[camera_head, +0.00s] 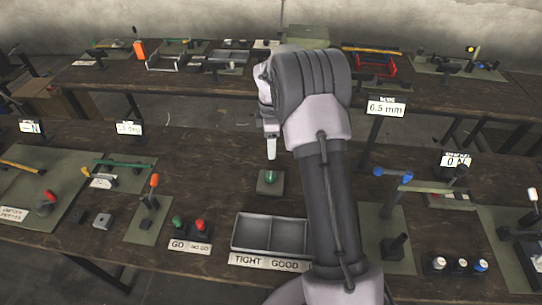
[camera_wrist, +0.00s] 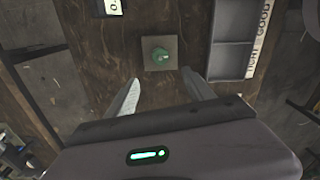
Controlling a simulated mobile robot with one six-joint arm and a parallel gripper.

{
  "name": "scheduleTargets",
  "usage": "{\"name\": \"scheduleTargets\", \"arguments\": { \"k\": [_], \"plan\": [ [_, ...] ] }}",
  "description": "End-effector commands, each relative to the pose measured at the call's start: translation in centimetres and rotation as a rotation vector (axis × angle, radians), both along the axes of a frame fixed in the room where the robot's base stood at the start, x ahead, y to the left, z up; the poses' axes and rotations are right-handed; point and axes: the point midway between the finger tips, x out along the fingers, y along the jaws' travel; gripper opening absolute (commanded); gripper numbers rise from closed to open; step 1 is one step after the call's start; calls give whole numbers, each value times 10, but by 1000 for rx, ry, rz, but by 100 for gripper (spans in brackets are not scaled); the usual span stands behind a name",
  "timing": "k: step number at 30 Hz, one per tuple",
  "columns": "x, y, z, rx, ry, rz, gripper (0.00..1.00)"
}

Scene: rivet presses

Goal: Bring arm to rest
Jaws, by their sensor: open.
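My gripper (camera_head: 271,148) is raised above the front table in the head view, just above and behind a green knob on a square plate. In the wrist view my gripper (camera_wrist: 163,92) shows two spread fingers with nothing between them. The green knob (camera_head: 270,177) sits on its square plate on the table; it also shows in the wrist view (camera_wrist: 160,55), just beyond the fingertips. The gripper does not visibly touch it. My arm is bent, rising from the bottom of the head view and folding down at the wrist.
A two-part grey tray (camera_head: 234,236) labelled TIGHT and GOOD stands in front. Green and red GO/NO GO handles (camera_head: 190,225) are to its left. A 6.5 mm sign (camera_head: 386,107) stands on a post right of my arm. Green mats with presses lie at both sides. A second table runs behind.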

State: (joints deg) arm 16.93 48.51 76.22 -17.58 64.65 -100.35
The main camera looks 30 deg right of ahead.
Motion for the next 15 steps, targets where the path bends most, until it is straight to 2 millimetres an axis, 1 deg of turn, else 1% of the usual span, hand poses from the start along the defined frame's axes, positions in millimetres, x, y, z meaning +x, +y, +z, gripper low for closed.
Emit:
{"name": "scheduleTargets", "arguments": {
  "k": [1,4,15],
  "plan": [
    [0,0,9,0,-1,0,61],
    [0,0,18,0,-1,1,61],
    [0,0,19,0,1,0,61]
  ]
}}
